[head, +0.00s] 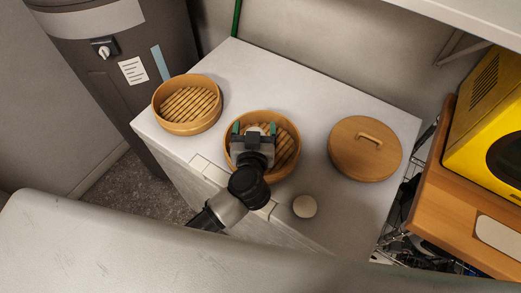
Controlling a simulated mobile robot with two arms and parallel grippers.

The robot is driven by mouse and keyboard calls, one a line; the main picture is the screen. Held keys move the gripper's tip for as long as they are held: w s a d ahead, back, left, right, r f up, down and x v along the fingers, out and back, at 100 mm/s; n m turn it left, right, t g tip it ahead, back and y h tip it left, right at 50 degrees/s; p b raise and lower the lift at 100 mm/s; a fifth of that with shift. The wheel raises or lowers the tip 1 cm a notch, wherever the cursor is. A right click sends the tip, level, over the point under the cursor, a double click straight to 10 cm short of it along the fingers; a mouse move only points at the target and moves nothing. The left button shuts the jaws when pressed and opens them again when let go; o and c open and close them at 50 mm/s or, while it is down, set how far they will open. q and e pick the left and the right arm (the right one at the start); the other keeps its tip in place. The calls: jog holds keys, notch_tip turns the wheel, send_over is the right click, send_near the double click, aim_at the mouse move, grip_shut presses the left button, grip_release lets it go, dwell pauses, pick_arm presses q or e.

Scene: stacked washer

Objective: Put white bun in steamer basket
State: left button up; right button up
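A round white bun (305,206) lies on the white top of the washer, near its front edge. Two round bamboo steamer baskets with slatted floors stand open on the same top: the left steamer basket (172,125) and the middle steamer basket (292,166). My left gripper (254,129) is over the middle basket and hides part of its floor. Its green-tipped fingers are wide apart. A small pale patch shows between them; I cannot tell whether it is a bun or part of the gripper. My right gripper is not in view.
A round wooden lid (364,163) with a handle lies right of the baskets. A yellow appliance (492,125) stands on a wooden shelf (440,210) at the right. A dark grey cylinder (115,75) stands at the left. The washer top (325,110) is clear behind the lid.

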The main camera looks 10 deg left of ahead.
pick_arm(q)
jog(key=shift+o, duration=1.1)
jog(key=shift+s, duration=0.2)
jog(key=b+v, duration=0.1)
jog(key=v, duration=0.9)
jog(key=shift+s, duration=0.2)
